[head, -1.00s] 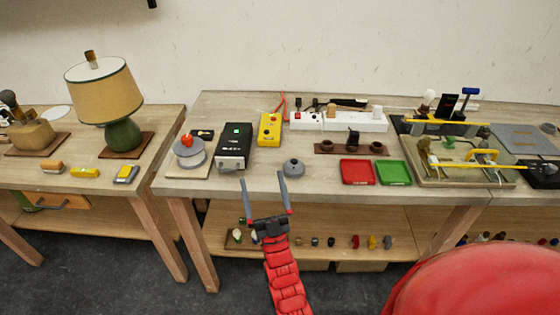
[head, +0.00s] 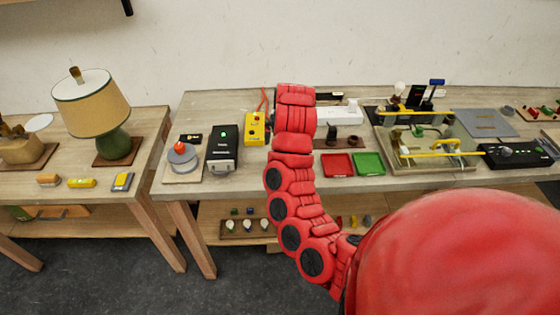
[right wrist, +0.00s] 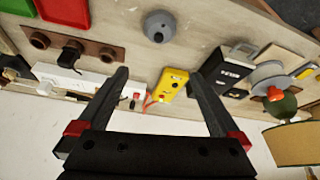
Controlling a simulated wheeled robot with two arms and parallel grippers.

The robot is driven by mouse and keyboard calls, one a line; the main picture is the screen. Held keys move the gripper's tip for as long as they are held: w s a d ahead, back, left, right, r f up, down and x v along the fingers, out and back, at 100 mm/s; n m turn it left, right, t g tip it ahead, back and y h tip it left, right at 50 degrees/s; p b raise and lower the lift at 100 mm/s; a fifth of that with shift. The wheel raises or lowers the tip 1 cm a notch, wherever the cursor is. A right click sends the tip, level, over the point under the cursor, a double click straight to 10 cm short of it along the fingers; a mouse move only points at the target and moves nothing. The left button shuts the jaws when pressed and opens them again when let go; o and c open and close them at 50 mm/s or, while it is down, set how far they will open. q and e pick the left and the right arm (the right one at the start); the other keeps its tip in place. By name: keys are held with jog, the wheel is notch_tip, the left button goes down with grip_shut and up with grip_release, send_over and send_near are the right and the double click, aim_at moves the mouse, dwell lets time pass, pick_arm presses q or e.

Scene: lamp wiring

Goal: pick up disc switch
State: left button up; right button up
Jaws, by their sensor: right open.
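The disc switch, which I take to be the small round grey piece with a dark centre (right wrist: 159,26), lies on the wooden table at the top of the right wrist view. In the head view it is hidden behind my right arm. My right gripper (right wrist: 159,75) is open and empty. Its two fingers frame a yellow box in the right wrist view, and the disc switch lies beyond the fingertips, apart from them. In the head view the right gripper itself is hidden by my raised red arm. My left gripper is in neither view.
Nearby are a yellow box (head: 254,129), a black power box (head: 222,148), a grey disc stand (head: 183,160), a white power strip (right wrist: 90,82), a red tray (head: 337,165) and a green tray (head: 370,164). A lamp (head: 92,103) stands on the left table.

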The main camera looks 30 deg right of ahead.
jog(key=b+x, duration=0.2)
jog(key=x, duration=0.1)
jog(key=b+x, duration=0.3)
jog(key=s+b+x, duration=0.1)
jog(key=b+x, duration=0.2)
jog(key=shift+s+a+f, duration=0.1)
jog(key=shift+a+f, duration=0.1)
jog(key=shift+f, duration=0.15)
jog(key=shift+d+f, duration=0.1)
jog(key=shift+w+f+p, duration=0.4)
jog(key=shift+f+p, duration=0.05)
jog(key=shift+w+d+f, duration=0.1)
jog(key=shift+w+f, duration=0.05)
jog(key=shift+f, duration=0.15)
jog(key=shift+f+p, duration=0.45)
jog(key=shift+p, duration=0.15)
jog(key=p+x, duration=0.1)
jog(key=x, duration=0.2)
jog(key=shift+d+f, duration=0.2)
jog(key=shift+f, duration=0.05)
jog(key=shift+w+f+p, duration=0.1)
jog(key=shift+f+p, duration=0.25)
jog(key=shift+f, duration=0.2)
jog(key=c, duration=1.2)
jog(key=shift+o, duration=0.2)
jog(key=shift+r, duration=0.1)
